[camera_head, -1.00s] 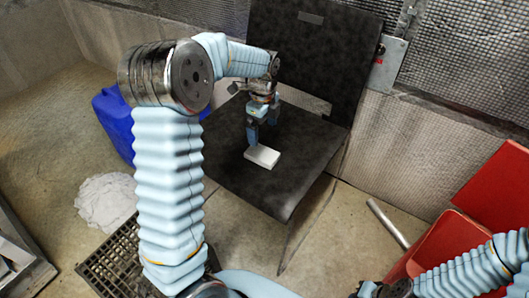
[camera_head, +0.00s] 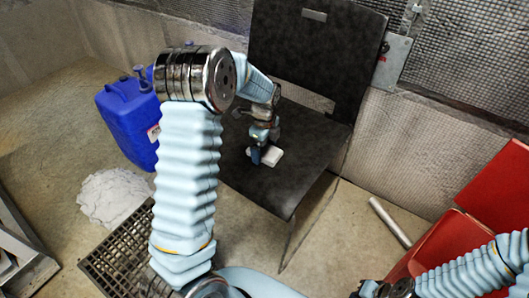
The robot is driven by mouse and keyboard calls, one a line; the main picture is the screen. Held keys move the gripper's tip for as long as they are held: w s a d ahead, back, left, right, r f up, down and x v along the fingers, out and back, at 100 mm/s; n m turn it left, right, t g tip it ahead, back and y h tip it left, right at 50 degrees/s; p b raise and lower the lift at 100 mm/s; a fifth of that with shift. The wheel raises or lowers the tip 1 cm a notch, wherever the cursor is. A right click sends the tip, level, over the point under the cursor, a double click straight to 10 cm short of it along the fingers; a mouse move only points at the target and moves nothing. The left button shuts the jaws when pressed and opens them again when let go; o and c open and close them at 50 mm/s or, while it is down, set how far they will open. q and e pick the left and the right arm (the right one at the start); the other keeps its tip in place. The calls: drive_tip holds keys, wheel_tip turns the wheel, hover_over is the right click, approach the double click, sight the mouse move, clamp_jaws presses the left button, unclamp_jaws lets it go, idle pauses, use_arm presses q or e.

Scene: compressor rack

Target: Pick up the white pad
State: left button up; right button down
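The white pad (camera_head: 274,157) is a small, flat, pale block at the chair seat, partly hidden by my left gripper. My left gripper (camera_head: 258,156) points down at the pad, with a blue-grey finger in front of the pad's left part. The far finger is hidden, so I cannot tell whether the gripper is open or shut on the pad. I cannot tell whether the pad touches the seat.
The black chair (camera_head: 285,192) stands against the wall, its backrest behind my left gripper. A blue canister (camera_head: 128,122) and a white cloth heap (camera_head: 113,197) are at left. A black grate (camera_head: 118,255) lies below. A red container (camera_head: 450,238) and metal tube (camera_head: 390,222) are at right.

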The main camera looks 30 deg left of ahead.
use_arm(q)
drive_tip(key=c, duration=0.9)
drive_tip(key=shift+r, duration=0.1)
drive_tip(key=shift+r, duration=0.2)
wheel_tip(320, 180, up, 2)
drive_tip(key=shift+r, duration=0.2)
drive_tip(key=s+d+r, duration=0.6)
drive_tip(key=s+r, duration=0.4)
drive_tip(key=s, duration=0.2)
drive_tip(key=shift+s+d, duration=0.25)
